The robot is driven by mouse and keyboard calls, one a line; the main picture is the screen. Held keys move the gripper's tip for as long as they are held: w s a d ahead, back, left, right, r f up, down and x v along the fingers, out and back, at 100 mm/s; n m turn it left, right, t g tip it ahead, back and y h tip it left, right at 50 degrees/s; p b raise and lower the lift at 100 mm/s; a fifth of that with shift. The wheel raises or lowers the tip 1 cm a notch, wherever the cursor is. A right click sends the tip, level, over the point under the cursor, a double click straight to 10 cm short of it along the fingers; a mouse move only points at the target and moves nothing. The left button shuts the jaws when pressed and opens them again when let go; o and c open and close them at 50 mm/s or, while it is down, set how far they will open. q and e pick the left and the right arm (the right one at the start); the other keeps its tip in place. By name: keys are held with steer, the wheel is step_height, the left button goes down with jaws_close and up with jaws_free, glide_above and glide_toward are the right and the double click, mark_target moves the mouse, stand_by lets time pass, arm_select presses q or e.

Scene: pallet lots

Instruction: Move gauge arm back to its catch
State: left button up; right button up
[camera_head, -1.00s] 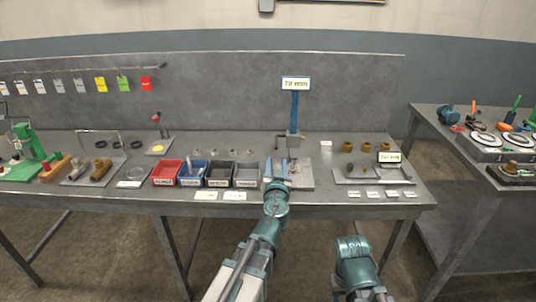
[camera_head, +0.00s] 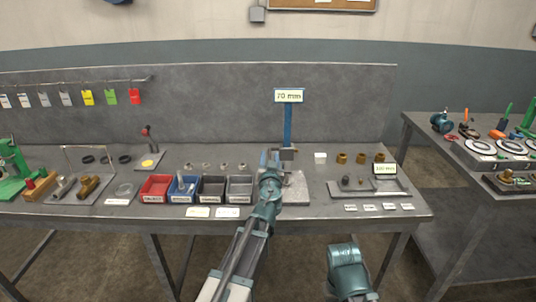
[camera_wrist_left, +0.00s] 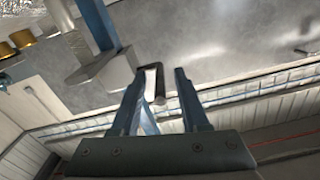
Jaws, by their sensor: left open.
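The gauge stands at the middle of the bench. Its blue post (camera_head: 288,125) carries a "70 mm" sign (camera_head: 289,96) and rises from a grey base plate (camera_head: 296,187). In the left wrist view the blue post (camera_wrist_left: 97,25) passes beside a grey block (camera_wrist_left: 88,62), and a dark, bent handle (camera_wrist_left: 159,85) reaches out from there. My left gripper (camera_head: 271,158) is open at the gauge's left front. In the wrist view its fingers (camera_wrist_left: 160,72) stand on either side of the handle's end. Contact cannot be told.
Red, blue, black and grey bins (camera_head: 239,187) stand left of the gauge. A tray (camera_head: 372,189) with small parts and a second sign (camera_head: 386,169) lies to the right, with brass pieces (camera_head: 342,158) behind it. A small red-topped lever (camera_head: 148,135) stands farther left.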

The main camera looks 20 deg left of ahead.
arm_select(q)
steer(key=shift+x, duration=0.9)
jaws_close()
stand_by(0.8)
